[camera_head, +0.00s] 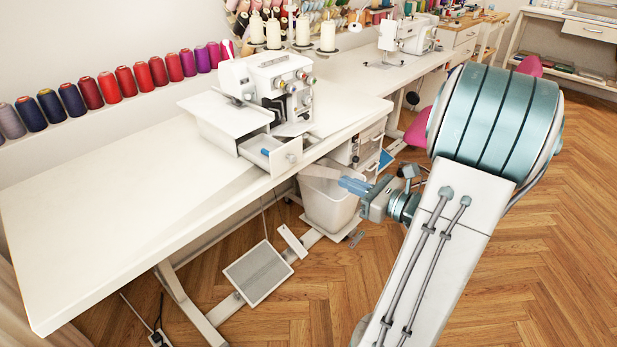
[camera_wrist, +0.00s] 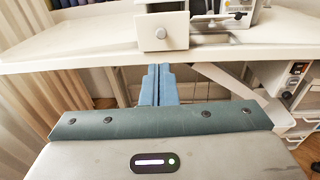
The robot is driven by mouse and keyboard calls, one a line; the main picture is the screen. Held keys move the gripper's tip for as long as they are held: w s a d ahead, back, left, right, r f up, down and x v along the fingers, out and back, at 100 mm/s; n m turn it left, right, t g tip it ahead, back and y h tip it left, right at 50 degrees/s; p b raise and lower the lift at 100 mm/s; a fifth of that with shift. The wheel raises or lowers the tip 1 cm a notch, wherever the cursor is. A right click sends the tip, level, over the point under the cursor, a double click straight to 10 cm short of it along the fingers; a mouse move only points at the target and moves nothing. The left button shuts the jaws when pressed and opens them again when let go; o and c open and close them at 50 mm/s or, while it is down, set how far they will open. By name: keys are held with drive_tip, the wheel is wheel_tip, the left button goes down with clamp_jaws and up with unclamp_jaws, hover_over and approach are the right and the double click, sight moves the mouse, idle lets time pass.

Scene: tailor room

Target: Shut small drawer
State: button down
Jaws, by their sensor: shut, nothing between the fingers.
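The small drawer (camera_head: 278,158) is white with a round grey knob and sticks out at the table's front edge, below the white overlock machine (camera_head: 275,80). It is pulled open; its inside shows from above, with something blue in it. In the wrist view the drawer front (camera_wrist: 175,29) and its knob face me at the top middle. My gripper (camera_head: 344,182) is shut and empty, its blue fingers together. It is in front of the drawer and lower than it in the picture. In the wrist view my fingertips (camera_wrist: 158,66) point toward the drawer front, below the knob, apparently apart from it.
The white table (camera_head: 110,220) has a wide bare top at the left. A whitish bin (camera_head: 328,205) and a foot pedal (camera_head: 258,272) are under and before it. A drawer unit (camera_head: 362,148) stands right of the bin. Thread spools line the wall. Wooden floor is free at the right.

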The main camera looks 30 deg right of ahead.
sight(295, 160)
drive_tip(key=b+x, duration=0.1)
drive_tip(key=x, duration=1.2)
drive_tip(key=shift+w+b, duration=0.3)
drive_tip(key=shift+w, duration=0.15)
